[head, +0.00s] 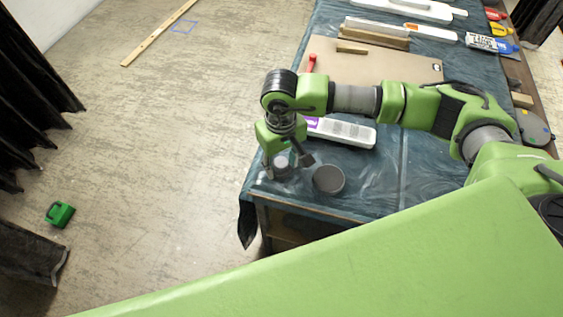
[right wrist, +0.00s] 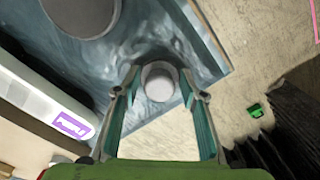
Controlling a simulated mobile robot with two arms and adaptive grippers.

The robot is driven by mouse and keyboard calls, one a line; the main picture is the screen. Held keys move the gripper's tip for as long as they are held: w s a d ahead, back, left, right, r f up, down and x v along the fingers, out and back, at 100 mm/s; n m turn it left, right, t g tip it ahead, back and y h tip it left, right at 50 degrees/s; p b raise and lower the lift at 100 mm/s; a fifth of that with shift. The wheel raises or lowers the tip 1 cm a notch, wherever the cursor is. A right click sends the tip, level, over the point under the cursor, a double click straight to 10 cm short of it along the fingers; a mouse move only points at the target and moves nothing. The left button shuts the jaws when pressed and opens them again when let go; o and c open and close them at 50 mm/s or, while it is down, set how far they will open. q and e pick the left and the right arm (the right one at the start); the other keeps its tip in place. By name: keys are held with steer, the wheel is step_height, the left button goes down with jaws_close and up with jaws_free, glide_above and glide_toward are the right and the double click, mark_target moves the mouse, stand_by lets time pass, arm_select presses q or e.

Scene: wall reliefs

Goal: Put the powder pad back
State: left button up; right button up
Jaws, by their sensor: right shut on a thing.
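My right gripper (head: 285,164) points down over the near left corner of the cloth-covered table. It is shut on a small round grey piece, which I take to be the powder pad (head: 282,161). In the right wrist view the pad (right wrist: 159,80) shows a pale round top between the two fingers (right wrist: 160,98). I cannot tell whether it touches the cloth. A larger, dark grey round container (head: 328,179) stands just right of it, apart from it. The container also shows at the top of the right wrist view (right wrist: 82,14). My left gripper is not in view.
A white and grey long box with a purple label (head: 342,132) lies behind the container. A brown board (head: 385,68) and several tools lie farther back on the table (head: 385,180). A green object (head: 59,214) stands on the floor at left.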

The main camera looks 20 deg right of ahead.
mark_target(281, 163)
steer(key=o, duration=1.1)
steer(key=shift+c, duration=0.2)
steer(key=shift+r, duration=0.15)
step_height(281, 163, up, 12)
steer(key=b, duration=0.2)
